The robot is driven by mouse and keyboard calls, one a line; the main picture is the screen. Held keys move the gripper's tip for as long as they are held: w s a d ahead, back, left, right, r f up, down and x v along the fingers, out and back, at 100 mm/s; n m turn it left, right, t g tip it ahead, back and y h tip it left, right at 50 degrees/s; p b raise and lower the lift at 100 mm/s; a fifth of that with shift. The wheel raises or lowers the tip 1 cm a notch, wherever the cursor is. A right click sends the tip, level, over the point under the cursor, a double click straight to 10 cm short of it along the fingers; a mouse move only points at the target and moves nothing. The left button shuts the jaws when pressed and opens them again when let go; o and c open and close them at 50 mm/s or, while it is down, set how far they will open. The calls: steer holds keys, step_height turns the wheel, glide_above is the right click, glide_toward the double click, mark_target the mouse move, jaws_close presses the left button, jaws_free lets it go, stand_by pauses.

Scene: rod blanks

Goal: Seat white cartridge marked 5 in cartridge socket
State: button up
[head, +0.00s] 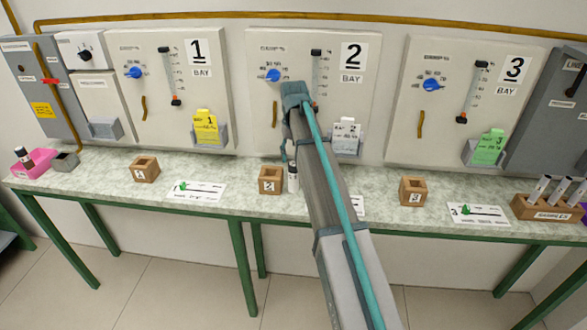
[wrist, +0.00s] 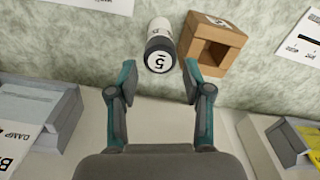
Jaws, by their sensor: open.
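The white cartridge (wrist: 158,45) has a black end marked 5 that faces the wrist camera. It stands on the bench beside wooden block 2 (wrist: 213,42), with a small gap. In the head view the cartridge (head: 293,180) shows just left of my arm. In the head view my arm largely hides the gripper. No fitting is legibly labelled as the cartridge socket; a small grey open box (head: 66,162) sits at the bench's left.
A pink tray (head: 33,167) holding a dark-capped cylinder is at the far left. Wooden blocks 1 (head: 145,169) and 3 (head: 412,191) and printed cards stand along the bench. A wooden rack (head: 547,209) of tubes is at the right. Card holders jut from the wall panels behind.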

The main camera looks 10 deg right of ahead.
steer(key=shift+o, duration=0.3)
steer(key=shift+r+b, duration=0.4)
steer(key=shift+r, duration=2.1)
